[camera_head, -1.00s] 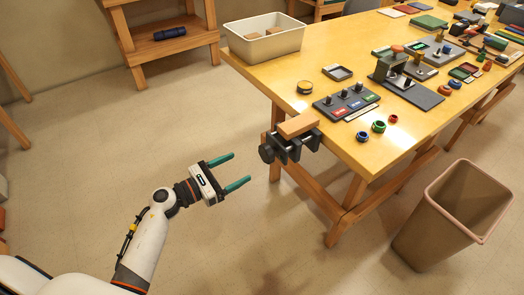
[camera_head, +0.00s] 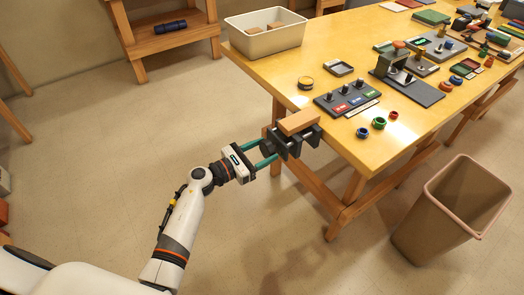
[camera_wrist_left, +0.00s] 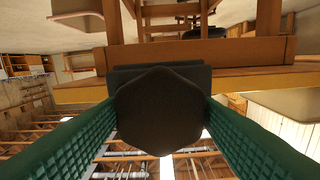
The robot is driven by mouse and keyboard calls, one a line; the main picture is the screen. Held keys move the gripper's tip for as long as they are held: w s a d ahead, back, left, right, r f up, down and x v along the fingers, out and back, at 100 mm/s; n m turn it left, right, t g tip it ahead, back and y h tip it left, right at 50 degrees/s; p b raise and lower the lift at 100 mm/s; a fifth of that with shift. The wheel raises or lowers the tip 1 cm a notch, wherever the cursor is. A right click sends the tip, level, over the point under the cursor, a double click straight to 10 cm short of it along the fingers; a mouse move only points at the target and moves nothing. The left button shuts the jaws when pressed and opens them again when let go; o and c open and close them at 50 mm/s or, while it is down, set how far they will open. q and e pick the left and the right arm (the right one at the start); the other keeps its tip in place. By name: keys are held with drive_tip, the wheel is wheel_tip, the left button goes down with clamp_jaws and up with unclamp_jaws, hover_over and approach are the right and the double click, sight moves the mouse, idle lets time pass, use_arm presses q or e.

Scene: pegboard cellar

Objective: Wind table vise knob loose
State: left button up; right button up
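The table vise (camera_head: 296,139) is clamped to the front left edge of the yellow workbench, with a wooden block (camera_head: 298,121) in its top. Its dark knob (camera_head: 267,147) faces left, toward my left arm. In the left wrist view the knob (camera_wrist_left: 158,111) is a dark, six-sided face in the middle. The teal, ridged fingers of my left gripper (camera_head: 262,153) reach around it, one on each side. Both fingertips appear to touch the knob's sides, so the gripper looks shut on it. My right gripper is not in view.
The workbench (camera_head: 345,38) carries a grey bin (camera_head: 264,34), a switch panel (camera_head: 346,98) and several small rings near the vise. A tan waste bin (camera_head: 452,208) stands on the floor at right.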

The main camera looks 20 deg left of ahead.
use_arm(q)
drive_tip(key=c, duration=0.5)
drive_tip(key=shift+c, duration=0.2)
